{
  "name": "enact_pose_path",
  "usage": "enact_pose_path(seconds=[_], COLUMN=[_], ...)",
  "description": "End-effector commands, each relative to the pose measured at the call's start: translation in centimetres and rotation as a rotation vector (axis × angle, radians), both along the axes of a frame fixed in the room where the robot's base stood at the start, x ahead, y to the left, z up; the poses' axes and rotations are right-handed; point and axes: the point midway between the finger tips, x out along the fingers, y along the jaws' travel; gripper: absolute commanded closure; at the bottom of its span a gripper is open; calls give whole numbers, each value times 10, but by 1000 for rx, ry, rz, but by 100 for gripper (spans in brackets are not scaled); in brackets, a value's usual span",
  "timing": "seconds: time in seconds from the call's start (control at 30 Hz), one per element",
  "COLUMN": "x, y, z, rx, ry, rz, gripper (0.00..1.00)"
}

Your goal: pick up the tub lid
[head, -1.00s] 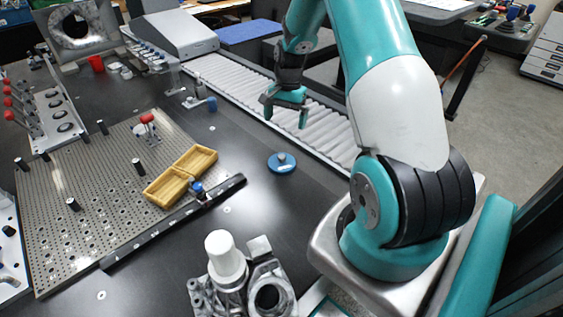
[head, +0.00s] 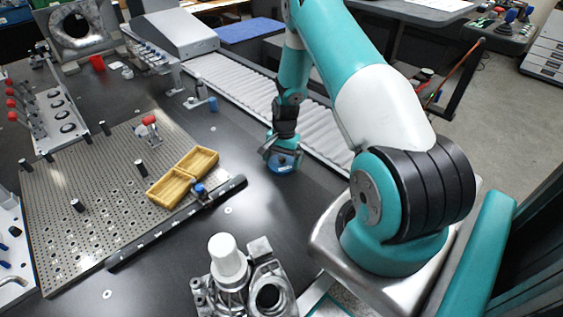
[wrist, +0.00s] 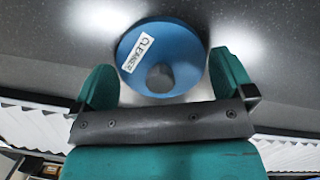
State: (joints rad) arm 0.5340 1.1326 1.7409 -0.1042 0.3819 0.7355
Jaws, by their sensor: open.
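The tub lid (head: 284,167) is a round blue disc lying on the dark table, partly hidden behind my gripper in the head view. My gripper (head: 280,160) is low over the lid. In the wrist view my gripper (wrist: 165,85) is open, with one teal finger on each side of the knob and nothing held between them. I cannot tell whether the fingers touch the lid.
A ribbed conveyor (head: 245,88) runs behind the lid. A yellow two-part tray (head: 184,178) sits on the perforated plate (head: 105,215) to the left, beside a black bar (head: 180,222). A metal casting with a white cylinder (head: 228,256) stands in front. The table around the lid is clear.

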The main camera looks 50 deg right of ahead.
Motion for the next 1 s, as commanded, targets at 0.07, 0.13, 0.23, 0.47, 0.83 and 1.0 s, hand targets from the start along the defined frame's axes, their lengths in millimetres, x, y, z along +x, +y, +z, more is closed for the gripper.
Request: enact_pose_path(seconds=[0.07,0.13,0.23,0.47,0.83,1.0], x=[0,0,0,0,2,2], y=[0,0,0,0,-1,-1], z=[0,0,0,0,23,67], rx=[-1,-1,-1,-1,-2,-5], ry=[-1,-1,-1,-1,-5,-8], rz=[0,0,0,0,-1,0], gripper=[0,0,16,30,30,30])
